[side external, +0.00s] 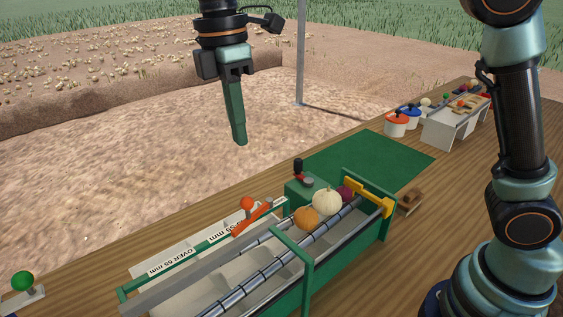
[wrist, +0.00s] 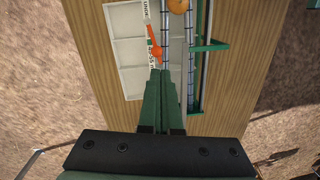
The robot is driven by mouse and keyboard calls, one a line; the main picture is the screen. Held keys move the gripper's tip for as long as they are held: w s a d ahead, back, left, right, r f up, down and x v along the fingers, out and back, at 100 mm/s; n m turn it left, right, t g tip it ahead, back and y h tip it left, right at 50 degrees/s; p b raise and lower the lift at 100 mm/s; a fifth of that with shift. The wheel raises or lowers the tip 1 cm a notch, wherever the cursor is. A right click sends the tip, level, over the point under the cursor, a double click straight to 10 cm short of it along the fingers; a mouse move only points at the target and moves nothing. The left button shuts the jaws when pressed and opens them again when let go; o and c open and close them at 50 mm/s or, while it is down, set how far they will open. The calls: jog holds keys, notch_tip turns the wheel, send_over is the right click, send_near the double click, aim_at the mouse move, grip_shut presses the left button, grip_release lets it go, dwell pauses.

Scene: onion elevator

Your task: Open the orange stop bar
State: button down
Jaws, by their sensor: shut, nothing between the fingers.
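The orange stop bar (side external: 252,219) with a round orange knob lies slanted along the side rail of the green-framed elevator (side external: 308,255). In the wrist view the orange bar (wrist: 153,48) shows just beyond my fingertips, beside the rollers. My gripper (side external: 240,142) is shut and empty, pointing down, well above and apart from the bar. In the wrist view my gripper (wrist: 166,74) has its two green fingers together. They hide part of the elevator below.
An orange onion (side external: 306,218), a white one (side external: 326,202) and a dark red one (side external: 345,193) sit on the rollers by a yellow piece (side external: 370,197). A green-knobbed lever (side external: 23,282) stands at the left. A green mat (side external: 370,158) lies clear behind.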

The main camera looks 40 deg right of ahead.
jog(key=s+d+m+t+y, duration=0.1)
jog(key=s+d+m+t, duration=0.1)
jog(key=s+m, duration=0.3)
jog(key=m+t+y, duration=0.1)
jog(key=m+t, duration=0.1)
jog(key=m, duration=0.4)
send_near(251, 208)
notch_tip(251, 208, down, 5)
jog(key=s+d, duration=0.2)
jog(key=s, duration=0.1)
jog(key=shift+w+a+f, duration=0.2)
jog(key=shift+w+a, duration=0.15)
jog(key=shift+w, duration=0.3)
jog(key=shift+w+a+f, duration=0.25)
jog(key=shift+w+a, duration=0.05)
jog(key=shift+w, duration=0.4)
jog(key=shift+w+a+f, duration=0.2)
jog(key=shift+w+a, duration=0.15)
jog(key=shift+w, duration=0.3)
